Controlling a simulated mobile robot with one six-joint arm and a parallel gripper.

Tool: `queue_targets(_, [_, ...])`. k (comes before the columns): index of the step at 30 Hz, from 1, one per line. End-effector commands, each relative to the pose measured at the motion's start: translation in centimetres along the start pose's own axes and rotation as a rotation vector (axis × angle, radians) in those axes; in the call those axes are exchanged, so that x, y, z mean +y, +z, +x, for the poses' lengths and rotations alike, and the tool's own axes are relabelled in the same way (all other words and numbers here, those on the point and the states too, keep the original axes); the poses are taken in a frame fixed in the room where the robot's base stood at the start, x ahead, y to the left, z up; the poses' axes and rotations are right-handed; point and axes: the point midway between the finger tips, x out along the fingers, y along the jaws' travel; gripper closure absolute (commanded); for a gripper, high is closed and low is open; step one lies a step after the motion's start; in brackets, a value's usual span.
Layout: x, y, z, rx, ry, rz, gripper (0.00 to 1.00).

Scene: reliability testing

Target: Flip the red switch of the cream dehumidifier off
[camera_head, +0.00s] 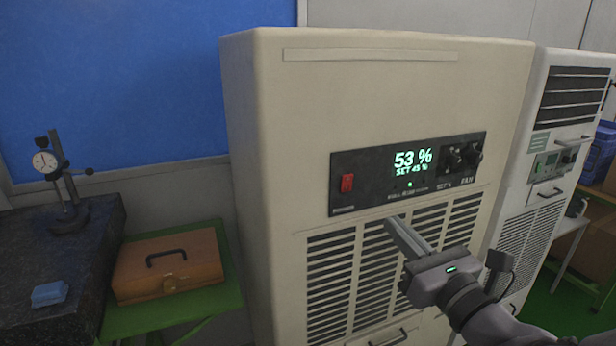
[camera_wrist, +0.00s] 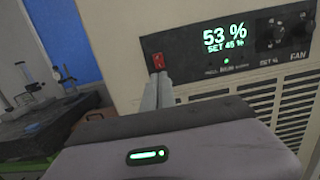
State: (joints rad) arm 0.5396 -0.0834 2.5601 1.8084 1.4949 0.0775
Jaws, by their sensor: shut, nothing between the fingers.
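The cream dehumidifier (camera_head: 275,120) stands in the middle of the head view. Its black control panel (camera_head: 370,192) carries a small red rocker switch (camera_head: 347,183) at the left and a lit display (camera_head: 412,160) reading 53 % and SET 45 %. The red switch also shows in the wrist view (camera_wrist: 158,61), just above my fingertips there. My gripper (camera_head: 390,222) is shut and empty, in front of the upper louvres, below and right of the switch in the head view. I cannot tell the exact gap between fingertips and panel, nor the rocker's tilt.
Two knobs (camera_head: 462,156) sit at the panel's right end. A white cabinet unit (camera_head: 525,200) stands close at the right. At the left are a brown case (camera_head: 165,265) on a green table and a dial gauge stand (camera_head: 62,180) on a dark slab.

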Motion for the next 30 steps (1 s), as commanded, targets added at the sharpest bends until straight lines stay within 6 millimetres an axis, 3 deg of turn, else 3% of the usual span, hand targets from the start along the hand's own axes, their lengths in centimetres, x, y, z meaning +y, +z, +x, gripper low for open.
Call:
queue_targets(6, [0.1,0.0,0.3,0.001,0.004,-0.001,1.0])
queue_targets(12, [0.2,0.6,3.0,0.006,0.009,0.004,1.0])
queue_targets(24, [0.2,0.7,5.4,0.006,0.005,0.001,1.0])
queue_targets(30, [0.3,-0.1,9.9,0.001,0.008,-0.004,1.0])
